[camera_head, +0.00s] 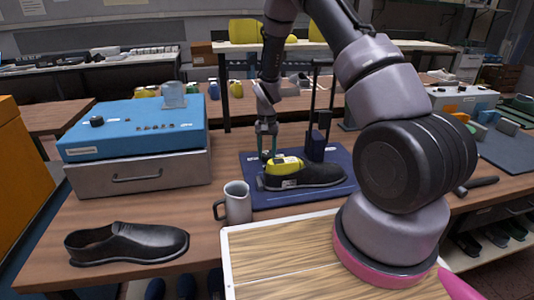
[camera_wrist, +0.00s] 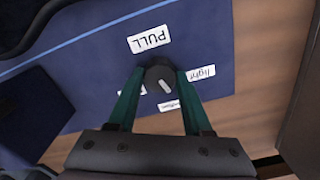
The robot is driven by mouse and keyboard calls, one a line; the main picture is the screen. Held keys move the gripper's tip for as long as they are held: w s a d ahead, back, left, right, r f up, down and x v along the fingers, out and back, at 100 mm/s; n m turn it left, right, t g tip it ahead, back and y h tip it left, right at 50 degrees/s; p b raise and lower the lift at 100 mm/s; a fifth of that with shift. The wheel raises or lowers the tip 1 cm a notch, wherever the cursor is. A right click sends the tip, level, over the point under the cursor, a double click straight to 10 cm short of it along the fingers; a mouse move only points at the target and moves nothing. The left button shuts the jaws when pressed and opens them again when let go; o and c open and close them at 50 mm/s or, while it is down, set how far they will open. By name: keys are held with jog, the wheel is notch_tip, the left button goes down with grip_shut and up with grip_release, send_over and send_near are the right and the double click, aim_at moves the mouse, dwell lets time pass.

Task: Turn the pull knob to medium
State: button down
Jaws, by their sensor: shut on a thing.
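The pull knob (camera_wrist: 160,76) is a dark round knob with a white pointer line, on a blue panel by an upside-down PULL label (camera_wrist: 149,39). My gripper (camera_wrist: 160,72) is shut on it, one green finger on each side. The pointer slants toward the lower right of the wrist view, toward a label partly hidden by the right finger. A "light" label (camera_wrist: 203,73) lies to the right. Another white label sits below, mostly hidden. In the head view my gripper (camera_head: 267,148) reaches down at the left of the blue base (camera_head: 252,199); the knob cannot be made out there.
A black shoe with a yellow last (camera_head: 285,165) lies on the blue base, close to my gripper. A dark post (camera_head: 318,140) stands behind it. A grey mug (camera_head: 237,201) stands in front. A blue-topped drawer box (camera_head: 135,135) and a loose black shoe (camera_head: 128,243) are at left.

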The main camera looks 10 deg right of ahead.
aim_at(267, 155)
jog(key=shift+m, duration=1.7)
jog(key=shift+c, duration=1.6)
grip_release()
notch_tip(267, 155, up, 11)
jog(key=shift+f, duration=0.1)
